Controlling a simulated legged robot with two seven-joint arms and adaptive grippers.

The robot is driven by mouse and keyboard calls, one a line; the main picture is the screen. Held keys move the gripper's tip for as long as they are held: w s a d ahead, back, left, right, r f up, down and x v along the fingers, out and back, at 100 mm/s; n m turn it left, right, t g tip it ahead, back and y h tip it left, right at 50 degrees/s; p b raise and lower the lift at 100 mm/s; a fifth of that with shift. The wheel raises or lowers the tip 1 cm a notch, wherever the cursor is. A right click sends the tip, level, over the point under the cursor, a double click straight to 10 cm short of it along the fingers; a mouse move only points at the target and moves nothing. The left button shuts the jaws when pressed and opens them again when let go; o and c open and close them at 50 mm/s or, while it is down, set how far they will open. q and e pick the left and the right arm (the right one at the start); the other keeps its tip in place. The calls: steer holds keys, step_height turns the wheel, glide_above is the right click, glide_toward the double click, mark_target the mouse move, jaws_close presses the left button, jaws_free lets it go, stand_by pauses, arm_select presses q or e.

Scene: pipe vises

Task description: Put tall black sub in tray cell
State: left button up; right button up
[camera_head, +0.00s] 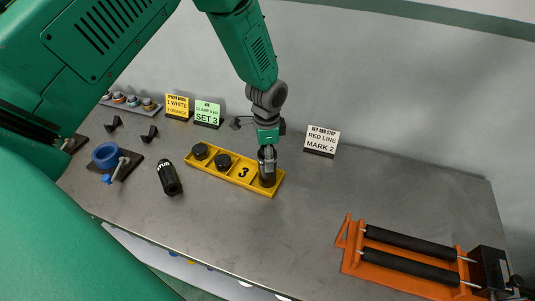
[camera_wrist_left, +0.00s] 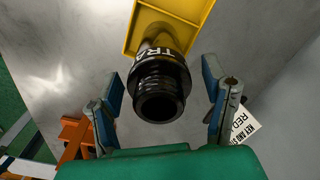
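A tall black sub (camera_head: 267,168) stands upright in the right end cell of the yellow tray (camera_head: 232,178). In the left wrist view the black sub (camera_wrist_left: 160,85), with white letters and a threaded open end, points at the camera. My left gripper (camera_head: 267,150) is right above it in the head view. In the wrist view its two fingers (camera_wrist_left: 165,108) are spread wide, one on each side of the sub, with gaps. Another black piece (camera_head: 169,177) with white letters is on the table left of the tray. My right gripper is not in view.
A blue ring vise (camera_head: 106,155) stands left. An orange roller stand (camera_head: 400,262) is front right. Sign cards (camera_head: 321,140) line the back. Table between tray and rollers is clear.

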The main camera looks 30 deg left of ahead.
arm_select(q)
steer(key=shift+r, duration=0.1)
steer(key=shift+w+r, duration=0.1)
steer(key=shift+r, duration=0.25)
step_height(320, 180, up, 11)
steer(key=shift+r+b, duration=0.15)
steer(key=shift+b, duration=0.55)
